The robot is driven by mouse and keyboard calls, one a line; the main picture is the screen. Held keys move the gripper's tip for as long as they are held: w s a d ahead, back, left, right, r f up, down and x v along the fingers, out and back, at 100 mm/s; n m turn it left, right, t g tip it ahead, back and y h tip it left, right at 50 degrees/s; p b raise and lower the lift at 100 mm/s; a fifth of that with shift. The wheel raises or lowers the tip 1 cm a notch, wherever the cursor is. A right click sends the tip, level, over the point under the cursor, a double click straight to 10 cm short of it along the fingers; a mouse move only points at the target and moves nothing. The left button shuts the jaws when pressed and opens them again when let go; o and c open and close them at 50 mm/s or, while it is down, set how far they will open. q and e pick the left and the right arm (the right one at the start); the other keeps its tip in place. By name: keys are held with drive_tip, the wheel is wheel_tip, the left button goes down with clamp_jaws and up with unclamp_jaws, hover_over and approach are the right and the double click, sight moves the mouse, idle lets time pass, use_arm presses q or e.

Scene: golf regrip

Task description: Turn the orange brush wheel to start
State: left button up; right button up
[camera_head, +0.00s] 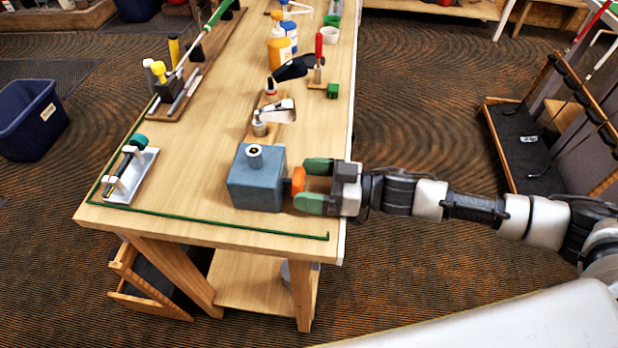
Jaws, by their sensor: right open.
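The orange brush wheel (298,181) sticks out from the right side of a blue-grey box-shaped machine (257,190) near the front of the workbench. My right gripper (309,184) comes in from the right with its green-padded fingers open. The fingertips reach to the wheel, one on the far side and one on the near side of it. I cannot tell whether either finger touches it. My left gripper is not in view.
The wooden workbench (200,200) holds a grey clamp fixture (131,175) at left, a metal tool (273,117) behind the machine, and bottles (279,53) farther back. A green strip (215,221) runs along the front edge. A club rack (522,150) stands at right.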

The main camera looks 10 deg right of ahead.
drive_tip(key=shift+a, duration=0.1)
drive_tip(key=shift+c, duration=0.4)
drive_tip(key=c, duration=0.8)
drive_tip(key=shift+n+p, duration=0.4)
drive_tip(key=shift+n, duration=0.7)
drive_tip(key=shift+c, duration=0.2)
drive_tip(key=shift+n, duration=1)
drive_tip(key=o, duration=0.9)
